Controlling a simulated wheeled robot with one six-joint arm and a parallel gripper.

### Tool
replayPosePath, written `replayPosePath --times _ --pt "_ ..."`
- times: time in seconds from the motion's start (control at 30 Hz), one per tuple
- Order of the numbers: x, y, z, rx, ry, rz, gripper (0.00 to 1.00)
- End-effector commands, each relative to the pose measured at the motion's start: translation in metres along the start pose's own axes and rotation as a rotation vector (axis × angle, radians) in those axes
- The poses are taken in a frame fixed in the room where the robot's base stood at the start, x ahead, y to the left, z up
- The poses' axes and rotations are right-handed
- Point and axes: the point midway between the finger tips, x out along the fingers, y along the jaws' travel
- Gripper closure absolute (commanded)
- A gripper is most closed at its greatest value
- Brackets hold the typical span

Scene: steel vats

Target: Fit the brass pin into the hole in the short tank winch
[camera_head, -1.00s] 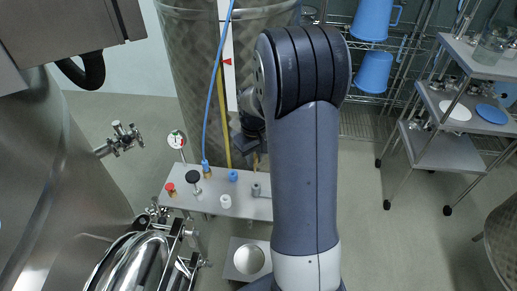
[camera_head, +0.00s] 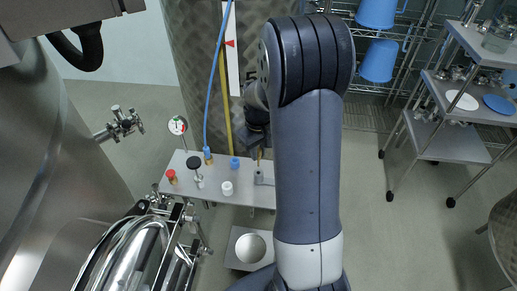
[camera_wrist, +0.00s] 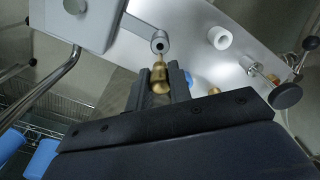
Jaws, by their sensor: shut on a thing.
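My gripper (camera_head: 257,139) is shut on the brass pin (camera_wrist: 160,80), which sits between its dark fingers in the wrist view. The pin's narrow end points toward a short grey round collar with a dark hole (camera_wrist: 159,42), which I take to be the winch's hole. The collar also shows in the head view as a small grey post (camera_head: 259,174) near the right end of the steel shelf. The pin's end is close to the collar's rim and outside the hole in the picture. Whether they touch I cannot tell. My arm hides part of the shelf.
The shelf (camera_head: 215,192) also carries a red knob (camera_head: 171,176), a black knob (camera_head: 194,162), a white cap (camera_head: 227,188) and blue fittings (camera_head: 235,163). A blue hose (camera_head: 212,95) rises behind. A steel vat stands left; a wheeled cart (camera_head: 450,143) stands right.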

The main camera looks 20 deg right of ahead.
Motion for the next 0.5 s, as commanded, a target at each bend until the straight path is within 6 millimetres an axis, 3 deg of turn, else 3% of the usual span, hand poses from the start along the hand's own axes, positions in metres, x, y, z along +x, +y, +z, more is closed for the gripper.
replayPosePath --times 0.2,0.5 --pt "0.021 0.000 0.000 0.000 -0.001 0.000 1.00" --pt "0.024 0.000 0.000 0.000 -0.001 0.000 1.00"
